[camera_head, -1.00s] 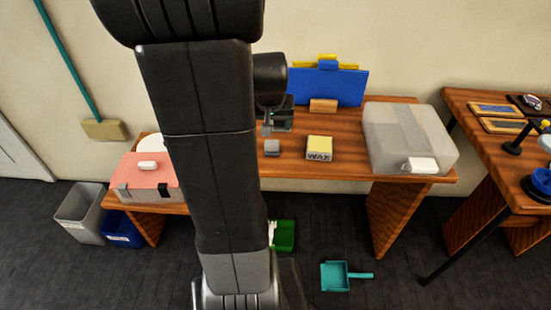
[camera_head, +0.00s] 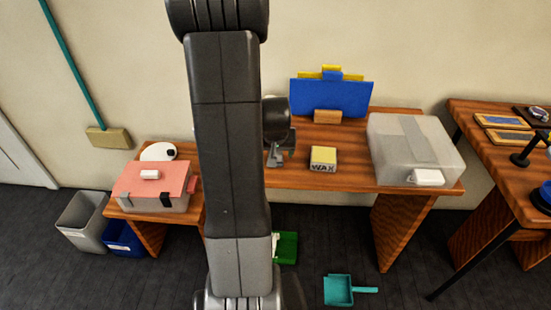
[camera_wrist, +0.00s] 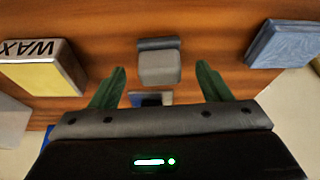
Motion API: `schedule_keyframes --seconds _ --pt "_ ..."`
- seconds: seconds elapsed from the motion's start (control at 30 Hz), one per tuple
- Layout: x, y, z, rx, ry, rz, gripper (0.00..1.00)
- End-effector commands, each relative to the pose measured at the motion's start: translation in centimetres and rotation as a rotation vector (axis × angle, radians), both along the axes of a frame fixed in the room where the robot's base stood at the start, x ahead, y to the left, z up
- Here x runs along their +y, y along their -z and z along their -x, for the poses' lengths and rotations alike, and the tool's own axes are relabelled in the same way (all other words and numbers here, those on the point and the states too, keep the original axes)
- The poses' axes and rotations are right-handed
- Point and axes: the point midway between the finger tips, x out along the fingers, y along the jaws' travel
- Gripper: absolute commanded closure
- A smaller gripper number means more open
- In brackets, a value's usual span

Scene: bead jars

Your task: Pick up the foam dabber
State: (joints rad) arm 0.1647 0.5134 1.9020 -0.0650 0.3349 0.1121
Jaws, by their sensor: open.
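A small grey block with a darker grey band, which looks like the foam dabber (camera_wrist: 160,66), lies on the wooden table in the wrist view. It sits just beyond my gripper (camera_wrist: 160,84), roughly centred between the two dark green fingers, which are spread apart with nothing gripped. A smaller dark and pale piece (camera_wrist: 150,98) shows between the fingers near the palm; I cannot tell what it is. In the head view my gripper (camera_head: 279,156) is low over the table, partly behind my arm, and the dabber cannot be made out there.
A yellow-topped WAX box (camera_head: 323,158) stands right of my gripper; in the wrist view the box (camera_wrist: 42,66) is at left. A blue block (camera_wrist: 284,43) is at right there. A grey case (camera_head: 415,148) and a pink-lidded box (camera_head: 150,178) stand farther out.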

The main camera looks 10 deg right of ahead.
Motion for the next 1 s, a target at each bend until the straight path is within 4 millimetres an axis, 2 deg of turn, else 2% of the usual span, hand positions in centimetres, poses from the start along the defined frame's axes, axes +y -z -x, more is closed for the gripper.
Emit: schedule_keyframes --seconds 0.03,0.2,0.47,0.5,0.77,1.0 --pt "-0.1 0.8 -0.2 0.004 0.0 -0.001 0.29" --pt "-0.2 2.1 -0.8 0.001 0.002 0.0 0.29" --pt "-0.2 2.2 -0.9 -0.002 0.002 0.001 0.29" --pt "-0.2 2.2 -0.9 -0.002 0.002 0.001 0.31" --pt "-0.2 2.2 -0.9 -0.001 0.001 0.001 0.82" --pt "-0.2 2.1 -0.9 -0.002 0.001 0.001 0.83"
